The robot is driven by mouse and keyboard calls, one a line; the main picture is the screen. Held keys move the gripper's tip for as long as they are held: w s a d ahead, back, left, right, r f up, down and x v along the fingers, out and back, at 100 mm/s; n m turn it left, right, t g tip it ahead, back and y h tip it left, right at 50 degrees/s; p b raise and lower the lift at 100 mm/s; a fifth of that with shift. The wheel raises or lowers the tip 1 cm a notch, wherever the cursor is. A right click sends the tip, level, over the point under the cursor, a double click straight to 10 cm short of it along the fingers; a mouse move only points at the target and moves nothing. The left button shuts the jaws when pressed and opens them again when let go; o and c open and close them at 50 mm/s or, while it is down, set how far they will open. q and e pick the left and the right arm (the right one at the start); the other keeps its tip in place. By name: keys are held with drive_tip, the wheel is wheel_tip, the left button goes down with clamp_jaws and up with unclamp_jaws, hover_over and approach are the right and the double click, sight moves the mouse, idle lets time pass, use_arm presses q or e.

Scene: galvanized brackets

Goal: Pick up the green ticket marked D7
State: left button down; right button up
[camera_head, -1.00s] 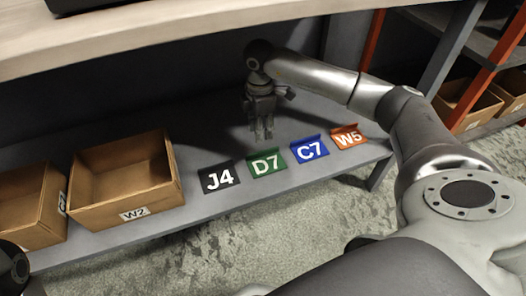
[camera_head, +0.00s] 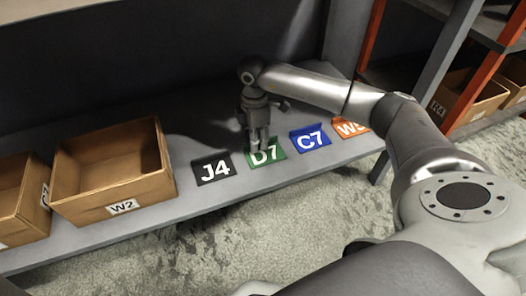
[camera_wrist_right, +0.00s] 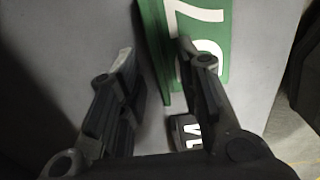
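The green ticket (camera_head: 265,152) marked D7 lies on the grey shelf between the black and blue tickets, partly covered by my right gripper (camera_head: 257,146) in the head view. It has a raised lip along its back edge. In the right wrist view, the green ticket (camera_wrist_right: 236,48) shows at the top, with its lip between the two fingers of my right gripper (camera_wrist_right: 160,65). The fingers are apart, with a gap on the lip's left side. I cannot tell whether the right finger touches the ticket. My left gripper is not in view.
A black ticket J4 (camera_head: 214,169) is on the left; a blue ticket C7 (camera_head: 311,139) and an orange ticket W5 (camera_head: 351,127) are on the right. A cardboard box W2 (camera_head: 122,207) stands further left on the shelf (camera_head: 190,203). A dark back wall rises behind.

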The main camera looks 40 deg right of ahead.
drive_tip(key=shift+f, duration=0.2)
clamp_jaws()
drive_tip(key=shift+r, duration=0.2)
